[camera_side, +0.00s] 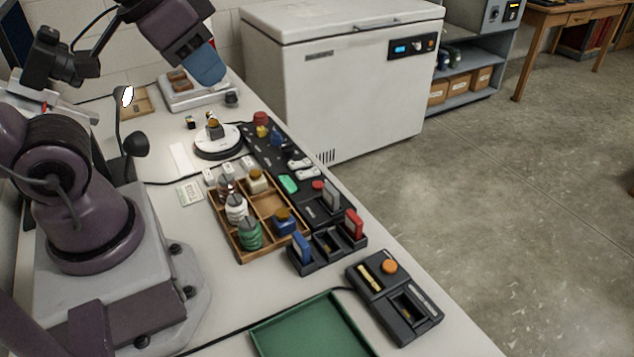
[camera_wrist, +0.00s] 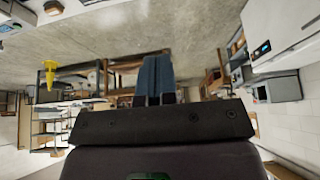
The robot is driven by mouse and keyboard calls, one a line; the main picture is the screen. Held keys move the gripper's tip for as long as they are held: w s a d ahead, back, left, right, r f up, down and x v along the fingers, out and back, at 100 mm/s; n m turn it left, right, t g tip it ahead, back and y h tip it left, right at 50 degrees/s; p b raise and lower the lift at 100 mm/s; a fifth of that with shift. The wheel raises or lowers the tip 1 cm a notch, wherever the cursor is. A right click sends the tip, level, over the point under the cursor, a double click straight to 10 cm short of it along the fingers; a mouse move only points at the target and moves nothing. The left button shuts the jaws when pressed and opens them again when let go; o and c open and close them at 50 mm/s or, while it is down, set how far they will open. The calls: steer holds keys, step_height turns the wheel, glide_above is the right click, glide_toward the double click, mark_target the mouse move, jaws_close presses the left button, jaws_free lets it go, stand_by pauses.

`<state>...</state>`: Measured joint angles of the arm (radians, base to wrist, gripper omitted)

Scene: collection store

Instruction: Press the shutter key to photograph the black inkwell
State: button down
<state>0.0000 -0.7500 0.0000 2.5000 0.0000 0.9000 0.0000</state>
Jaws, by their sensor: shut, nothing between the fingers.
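A small dark inkwell (camera_side: 215,131) with an amber stopper stands on a white round turntable (camera_side: 213,146); its exact colour is hard to tell. A long black panel (camera_side: 262,153) to its right carries red, yellow, blue, white and green controls, including a green key (camera_side: 288,184). A separate black box (camera_side: 395,305) at the front has an orange button (camera_side: 390,266). I cannot tell which control is the shutter key. My gripper (camera_side: 207,76), with blue fingers, is raised above the back of the bench, beyond the turntable, shut and empty. Its fingers also show in the wrist view (camera_wrist: 155,78).
A wooden tray (camera_side: 270,203) holds several bottles, white, green and blue-bodied among them. A black holder (camera_side: 327,247) with blue and red upright pieces stands in front of it. A green tray (camera_side: 315,330) lies at the front. A white scale-like device (camera_side: 190,94) stands at the back.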

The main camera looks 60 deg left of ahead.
stand_by(0.3)
steer(key=m+t+y, duration=0.1)
steer(key=m+t, duration=0.3)
steer(key=m, duration=0.4)
glide_above(319, 186)
step_height(319, 186, down, 21)
steer(key=shift+f, duration=0.1)
steer(key=shift+f, duration=4.45)
steer(key=shift+f, duration=0.1)
